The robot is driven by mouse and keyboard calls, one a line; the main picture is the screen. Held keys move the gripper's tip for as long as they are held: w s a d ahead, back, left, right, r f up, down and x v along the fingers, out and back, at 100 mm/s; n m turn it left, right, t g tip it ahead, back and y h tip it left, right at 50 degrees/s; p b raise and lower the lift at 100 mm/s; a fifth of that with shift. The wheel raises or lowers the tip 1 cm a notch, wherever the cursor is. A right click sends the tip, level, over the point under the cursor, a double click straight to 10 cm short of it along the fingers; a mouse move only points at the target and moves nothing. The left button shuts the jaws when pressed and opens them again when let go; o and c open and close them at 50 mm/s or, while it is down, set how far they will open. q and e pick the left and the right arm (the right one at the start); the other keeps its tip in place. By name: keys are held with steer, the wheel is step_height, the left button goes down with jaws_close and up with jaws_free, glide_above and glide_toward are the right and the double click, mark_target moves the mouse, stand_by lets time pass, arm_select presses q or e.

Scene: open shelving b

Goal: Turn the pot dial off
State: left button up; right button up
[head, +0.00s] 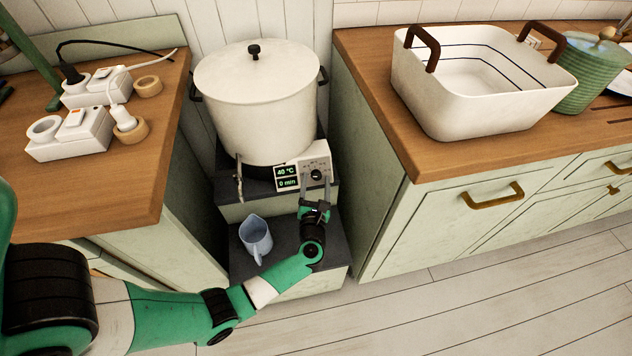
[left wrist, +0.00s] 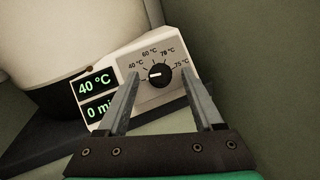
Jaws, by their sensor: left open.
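The pot dial (left wrist: 159,75) is a round black knob with a white mark on a white control panel (left wrist: 118,63). Its mark points left, toward the 40 °C label. The panel's screens read 40 °C and 0 min. The dial also shows in the head view (head: 316,175), at the front of the large white lidded pot (head: 256,100). My left gripper (left wrist: 165,88) is open, its two fingers either side of the dial in the left wrist view and pointing at the panel. I cannot tell whether the fingers touch the dial. My right gripper is not in view.
A blue jug (head: 256,238) stands on the lower dark step (head: 290,286), left of my left gripper. Counters flank the pot, the left one with power strips (head: 70,134), the right one with a white basin (head: 480,110). The floor in front is clear.

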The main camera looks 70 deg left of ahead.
arm_select(q)
steer(key=shift+s+d+r, duration=0.1)
steer(key=shift+d, duration=0.15)
steer(key=p+v, duration=0.4)
steer(key=v, duration=0.7)
